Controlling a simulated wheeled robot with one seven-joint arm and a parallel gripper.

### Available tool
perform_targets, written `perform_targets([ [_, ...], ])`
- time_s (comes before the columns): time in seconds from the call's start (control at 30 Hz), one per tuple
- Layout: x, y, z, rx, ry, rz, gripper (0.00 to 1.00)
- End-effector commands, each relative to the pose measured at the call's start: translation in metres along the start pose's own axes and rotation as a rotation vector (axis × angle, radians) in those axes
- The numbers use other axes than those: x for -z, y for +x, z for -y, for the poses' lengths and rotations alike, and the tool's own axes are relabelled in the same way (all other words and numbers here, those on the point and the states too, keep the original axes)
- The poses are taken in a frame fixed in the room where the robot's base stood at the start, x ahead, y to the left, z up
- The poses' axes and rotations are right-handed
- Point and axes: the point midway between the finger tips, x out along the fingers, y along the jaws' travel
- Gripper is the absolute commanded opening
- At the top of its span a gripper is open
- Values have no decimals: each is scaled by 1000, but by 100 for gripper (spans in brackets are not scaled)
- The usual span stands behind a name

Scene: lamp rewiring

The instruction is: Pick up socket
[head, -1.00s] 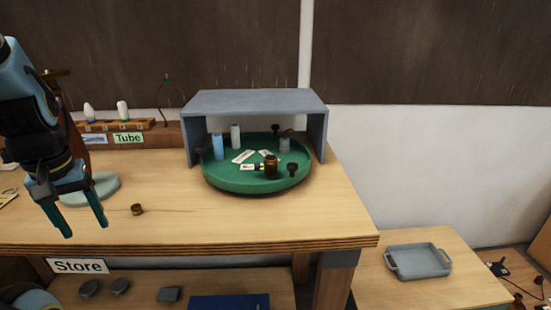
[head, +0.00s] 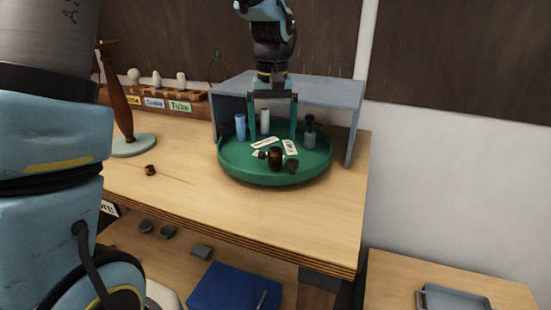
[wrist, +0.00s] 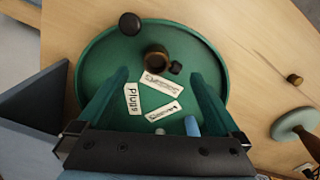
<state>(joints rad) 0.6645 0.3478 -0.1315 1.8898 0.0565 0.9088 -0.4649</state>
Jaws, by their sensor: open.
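The socket looks to be the dark brass cup (head: 275,158) standing near the front of the round green tray (head: 238,174). In the wrist view the cup (wrist: 156,59) shows its open top, just beyond the fingertips and between their lines. My gripper (head: 272,137) is open and empty, pointing down over the tray, with its fingers behind and above the cup. Both fingers also show in the wrist view (wrist: 160,75), apart from the cup.
A grey shelf (head: 335,88) covers the tray's back, close to my gripper. A dark knob (head: 292,166), a blue cylinder (head: 240,127), a pale cylinder (head: 265,121) and paper labels share the tray. A small brass piece (head: 151,170) lies on the table, left.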

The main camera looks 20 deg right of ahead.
Motion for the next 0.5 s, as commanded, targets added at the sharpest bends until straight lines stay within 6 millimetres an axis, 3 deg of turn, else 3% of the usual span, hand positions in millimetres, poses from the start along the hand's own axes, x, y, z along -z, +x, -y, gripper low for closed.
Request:
perform_targets([
  [0.17,-2,11,2,1,-1,2,100],
  [0.5,-4,54,6,-1,0,0,100],
])
